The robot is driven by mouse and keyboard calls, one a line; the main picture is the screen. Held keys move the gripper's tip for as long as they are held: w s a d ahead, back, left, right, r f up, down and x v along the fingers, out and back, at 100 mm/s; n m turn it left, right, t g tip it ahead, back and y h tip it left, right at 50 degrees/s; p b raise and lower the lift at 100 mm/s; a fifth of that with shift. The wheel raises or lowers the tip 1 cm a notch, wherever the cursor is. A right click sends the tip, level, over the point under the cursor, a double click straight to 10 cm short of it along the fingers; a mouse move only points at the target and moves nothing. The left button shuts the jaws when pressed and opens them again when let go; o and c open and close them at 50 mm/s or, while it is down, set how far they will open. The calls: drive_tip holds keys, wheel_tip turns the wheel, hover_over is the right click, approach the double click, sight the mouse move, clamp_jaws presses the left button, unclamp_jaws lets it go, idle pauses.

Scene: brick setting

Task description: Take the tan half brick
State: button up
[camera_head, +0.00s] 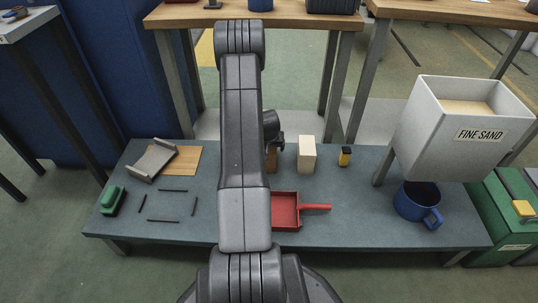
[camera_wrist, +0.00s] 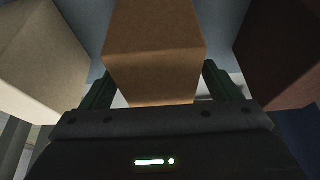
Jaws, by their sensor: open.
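The tan half brick (camera_wrist: 155,45) fills the middle of the wrist view. My gripper (camera_wrist: 155,88) is open, with one dark finger on each side of the brick's near end. I cannot tell whether the fingers touch it. In the head view, part of a brown brick (camera_head: 271,161) shows beside my arm, below my gripper (camera_head: 272,128); it looks like the same brick, mostly hidden by the arm. A cream block (camera_head: 307,155) stands to its right; it also shows at the left of the wrist view (camera_wrist: 38,58). A dark brown brick (camera_wrist: 285,50) is at the right of the wrist view.
A red scoop-like tray (camera_head: 285,210) lies near the front of the low grey table (camera_head: 350,222). A fine sand hopper (camera_head: 430,130) overhangs a blue mug (camera_head: 410,203). Thin dark bars (camera_head: 162,220) lie at left.

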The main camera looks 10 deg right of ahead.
drive_tip(key=shift+f, duration=0.1)
idle(0.4)
drive_tip(key=c, duration=1.4)
drive_tip(key=shift+c, duration=0.6)
